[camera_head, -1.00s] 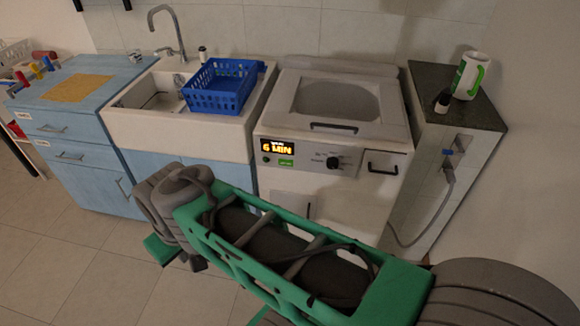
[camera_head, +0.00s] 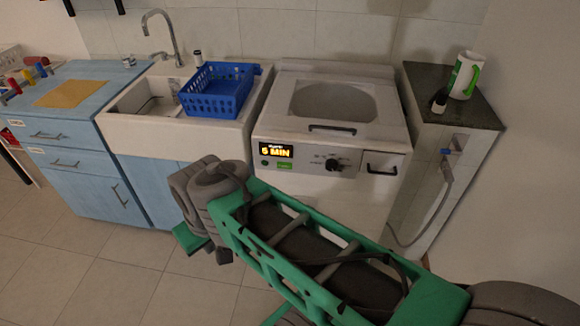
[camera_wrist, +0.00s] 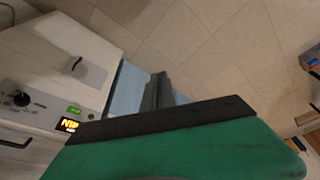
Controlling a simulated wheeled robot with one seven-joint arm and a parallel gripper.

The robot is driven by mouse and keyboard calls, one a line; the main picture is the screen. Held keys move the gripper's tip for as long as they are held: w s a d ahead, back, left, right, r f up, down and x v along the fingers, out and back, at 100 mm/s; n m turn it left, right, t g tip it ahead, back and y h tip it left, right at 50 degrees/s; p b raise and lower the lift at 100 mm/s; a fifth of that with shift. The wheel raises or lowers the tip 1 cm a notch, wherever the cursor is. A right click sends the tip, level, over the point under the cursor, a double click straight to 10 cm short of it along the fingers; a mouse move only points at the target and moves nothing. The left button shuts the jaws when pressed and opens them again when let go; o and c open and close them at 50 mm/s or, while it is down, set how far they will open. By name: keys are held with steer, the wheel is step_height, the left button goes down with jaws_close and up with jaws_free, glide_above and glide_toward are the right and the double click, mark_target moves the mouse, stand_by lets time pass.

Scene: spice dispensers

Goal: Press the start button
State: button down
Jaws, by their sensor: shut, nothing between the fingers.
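The white machine (camera_head: 340,170) has a front panel with a lit display (camera_head: 276,150) reading in minutes. A small green rectangular button or label (camera_head: 284,166) sits just below the display, with a small round green spot (camera_head: 265,162) to its left. I cannot read which is the start button. The green rectangle (camera_wrist: 74,110) and display (camera_wrist: 68,125) also show upside down in the wrist view. My gripper (camera_wrist: 158,90) is shut and empty, pointing past the panel's side, apart from it. In the head view its fingertips are hard to make out, in front of the lower cabinets.
A dark knob (camera_head: 333,164) and a handle (camera_head: 381,170) are right of the display. A sink (camera_head: 130,122) with a blue basket (camera_head: 217,92) stands to the left. The tiled floor in front is clear.

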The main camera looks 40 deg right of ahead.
mark_target(284, 166)
steer(key=w+d+f+m+t+y+b, duration=0.1)
steer(key=w+d+f+t+b, duration=0.2)
steer(key=w+d+f+b, duration=0.45)
steer(key=w+d+f+m+t+y+b, duration=0.1)
steer(key=w+d+f+m+t+b, duration=0.15)
steer(key=w+d+f+b, duration=0.45)
steer(key=d+f+m+t+h+b, duration=0.2)
steer(key=d+t+b, duration=0.1)
steer(key=d, duration=0.5)
steer(key=s+d+f+m+t+h+b, duration=0.1)
steer(key=d+f+m+t+h+b, duration=0.1)
steer(key=d, duration=0.7)
steer(key=shift+d+f+m+t+b, duration=0.3)
steer(key=shift+f+m+t+b, duration=0.35)
steer(key=shift+t, duration=0.6)
steer(key=shift+f, duration=0.1)
steer(key=w+d+b, duration=0.1)
steer(key=w+d, duration=0.4)
steer(key=d, duration=0.2)
steer(key=shift+w, duration=0.15)
